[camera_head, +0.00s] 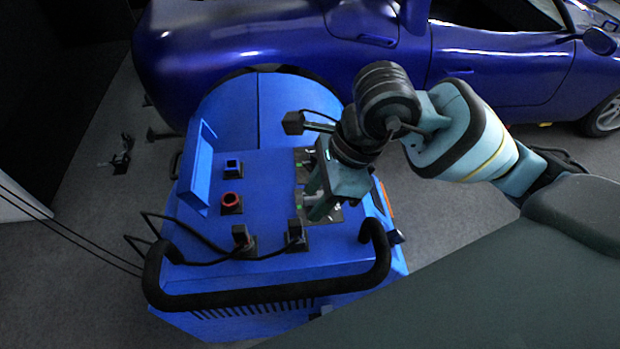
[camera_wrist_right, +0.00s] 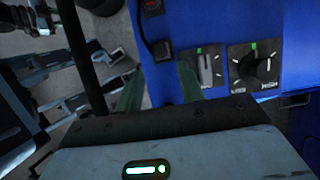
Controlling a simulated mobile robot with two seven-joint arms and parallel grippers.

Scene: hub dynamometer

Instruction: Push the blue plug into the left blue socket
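The blue-rimmed square socket (camera_head: 233,168) is at the left of the panel, empty, above a red round socket (camera_head: 231,200). Two dark plugs with black cables stand near the front: one (camera_head: 240,235) looks reddish, the other (camera_head: 295,232) is to its right. No blue shows clearly on either. The right-hand plug also shows in the wrist view (camera_wrist_right: 160,50), ahead of my fingers. My right gripper (camera_head: 316,197) is over the panel's right side, fingers apart and pointing down; the wrist view shows the gap (camera_wrist_right: 158,88) empty. My left gripper is out of view.
Switch plates with knobs (camera_wrist_right: 258,66) lie under and beside my right gripper. A black handle bar (camera_head: 270,297) crosses the cart's front. A raised blue flap (camera_head: 198,170) stands left of the sockets. Cables loop at front left. A blue car (camera_head: 240,35) is behind.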

